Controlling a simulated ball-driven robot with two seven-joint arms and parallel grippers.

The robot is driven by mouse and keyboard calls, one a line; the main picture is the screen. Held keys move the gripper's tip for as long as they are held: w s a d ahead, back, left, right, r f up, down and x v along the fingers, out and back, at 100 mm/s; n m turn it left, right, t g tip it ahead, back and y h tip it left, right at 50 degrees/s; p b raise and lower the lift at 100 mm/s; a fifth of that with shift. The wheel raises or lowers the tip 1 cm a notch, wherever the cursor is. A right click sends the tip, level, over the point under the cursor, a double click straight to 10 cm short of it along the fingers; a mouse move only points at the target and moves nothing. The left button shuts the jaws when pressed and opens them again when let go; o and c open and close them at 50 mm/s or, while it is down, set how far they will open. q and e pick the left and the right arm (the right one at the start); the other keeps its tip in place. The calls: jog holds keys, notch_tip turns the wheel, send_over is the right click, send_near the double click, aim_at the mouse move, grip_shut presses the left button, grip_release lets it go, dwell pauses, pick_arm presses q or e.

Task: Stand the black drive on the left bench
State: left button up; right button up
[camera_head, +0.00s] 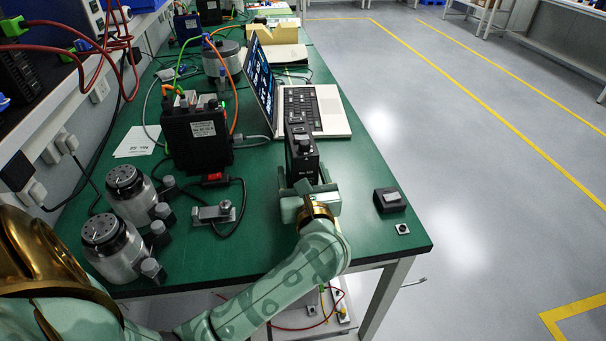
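A second black drive unit (203,137) with green and orange cables stands further left. My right gripper is not in view.
The laptop (318,110) is close behind the drive. Two silver motors (110,246) and a small metal block (213,213) are at left. A small black box (389,200) sits near the right edge. Bench surface around the gripper is mostly clear.

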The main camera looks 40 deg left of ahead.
pick_arm(q)
jog(key=shift+r, duration=0.2)
jog(key=p+v, duration=0.3)
jog(key=v, duration=0.8)
jog(key=shift+s+d+f, duration=0.1)
jog(key=shift+s+d, duration=0.3)
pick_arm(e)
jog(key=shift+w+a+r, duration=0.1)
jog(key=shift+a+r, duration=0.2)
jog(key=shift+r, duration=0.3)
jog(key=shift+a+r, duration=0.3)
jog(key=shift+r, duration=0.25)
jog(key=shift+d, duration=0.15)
